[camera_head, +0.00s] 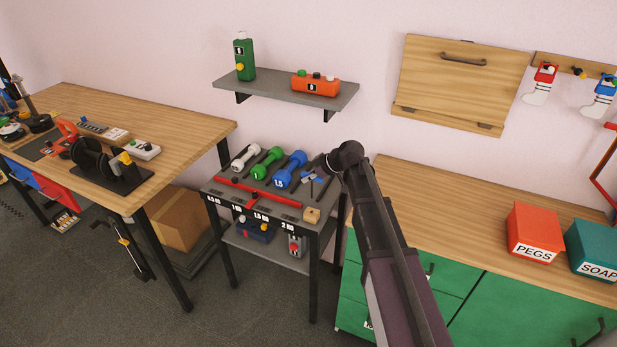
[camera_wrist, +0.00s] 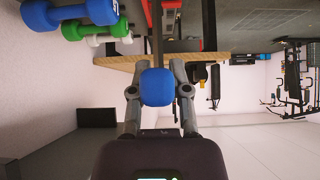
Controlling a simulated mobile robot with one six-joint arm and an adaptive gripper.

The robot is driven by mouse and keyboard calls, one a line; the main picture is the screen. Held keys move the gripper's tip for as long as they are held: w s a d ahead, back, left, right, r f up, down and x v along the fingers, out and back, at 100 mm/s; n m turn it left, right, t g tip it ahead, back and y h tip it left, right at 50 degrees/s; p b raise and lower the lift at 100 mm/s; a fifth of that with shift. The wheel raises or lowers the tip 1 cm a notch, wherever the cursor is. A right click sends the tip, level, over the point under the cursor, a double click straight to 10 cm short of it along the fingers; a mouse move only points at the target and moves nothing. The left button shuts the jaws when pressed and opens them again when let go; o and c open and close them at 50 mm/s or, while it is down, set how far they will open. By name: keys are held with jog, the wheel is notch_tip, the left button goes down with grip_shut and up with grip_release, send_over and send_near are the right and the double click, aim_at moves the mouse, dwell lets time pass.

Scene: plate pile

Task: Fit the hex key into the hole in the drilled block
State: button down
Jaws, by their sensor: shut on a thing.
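My gripper (camera_wrist: 157,92) is shut on a rounded blue piece (camera_wrist: 156,87), which looks like the handle of the hex key. In the head view my gripper (camera_head: 317,171) is above the right part of the dark dumbbell stand, with the blue handle (camera_head: 307,176) at its tips. A thin dark shaft seems to point down from it, but it is too small to be sure. A small wooden block (camera_head: 312,215), which looks like the drilled block, sits on the stand's front right corner, below and apart from my gripper. Its hole is hard to make out.
White (camera_head: 245,157), green (camera_head: 267,163) and blue dumbbells (camera_head: 290,169) lie on the stand (camera_head: 227,203), left of my gripper. A red bar (camera_head: 258,191) runs across its top. A wall shelf (camera_head: 335,98) is above. A green cabinet (camera_head: 450,285) stands right.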

jog(key=shift+f+b, duration=1.4)
jog(key=shift+b, duration=0.05)
jog(key=shift+f+b, duration=1.4)
jog(key=shift+f, duration=0.05)
jog(key=shift+f+b, duration=2.3)
dwell(0.3)
jog(key=c, duration=0.5)
grip_release()
jog(key=shift+r, duration=0.2)
notch_tip(320, 180, up, 10)
jog(key=p, duration=1)
